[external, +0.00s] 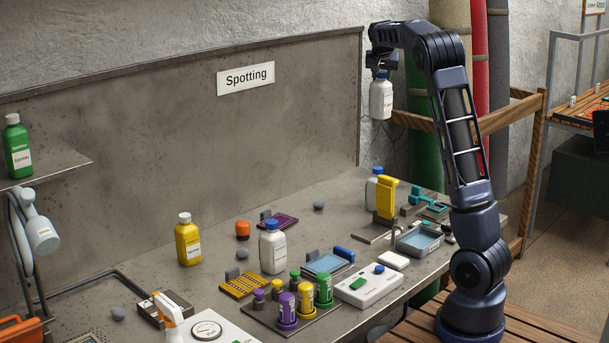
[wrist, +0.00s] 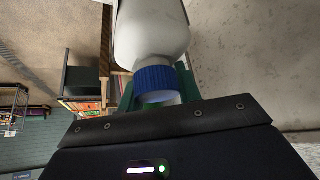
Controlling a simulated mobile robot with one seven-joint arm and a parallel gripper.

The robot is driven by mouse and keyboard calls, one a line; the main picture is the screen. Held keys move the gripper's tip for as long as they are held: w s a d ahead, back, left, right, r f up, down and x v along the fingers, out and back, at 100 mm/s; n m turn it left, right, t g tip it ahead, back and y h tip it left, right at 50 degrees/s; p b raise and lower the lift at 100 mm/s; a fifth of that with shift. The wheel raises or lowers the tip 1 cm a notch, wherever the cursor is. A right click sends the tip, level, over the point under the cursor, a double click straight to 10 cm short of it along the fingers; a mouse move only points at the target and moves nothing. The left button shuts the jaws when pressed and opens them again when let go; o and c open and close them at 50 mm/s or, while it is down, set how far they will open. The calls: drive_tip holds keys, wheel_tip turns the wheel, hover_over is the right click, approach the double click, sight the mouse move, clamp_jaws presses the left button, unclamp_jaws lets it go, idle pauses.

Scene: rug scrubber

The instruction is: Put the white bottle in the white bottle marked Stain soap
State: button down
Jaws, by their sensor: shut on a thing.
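My gripper (external: 381,74) is raised high above the back right of the bench and shut on a white bottle (external: 381,101), gripping it at the cap end. The bottle hangs upright, with a label too small to read. In the wrist view its white body (wrist: 152,35) and blue cap (wrist: 155,79) show between the fingers (wrist: 157,92). Another white bottle with a blue cap (external: 272,251) stands mid-bench; its label is not legible. A third white bottle with a blue cap (external: 371,193) stands at the back right, partly hidden by a yellow tool.
The yellow tool (external: 387,198) and a blue-grey tray (external: 419,240) stand near my arm. A yellow bottle (external: 188,243), purple and green vials (external: 305,302) and a white switch box (external: 368,287) crowd the bench. A wall panel (external: 180,130) backs it.

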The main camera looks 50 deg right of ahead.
wheel_tip(320, 180, down, 19)
idle(0.6)
drive_tip(key=c, duration=1)
unclamp_jaws()
drive_tip(key=shift+o, duration=0.2)
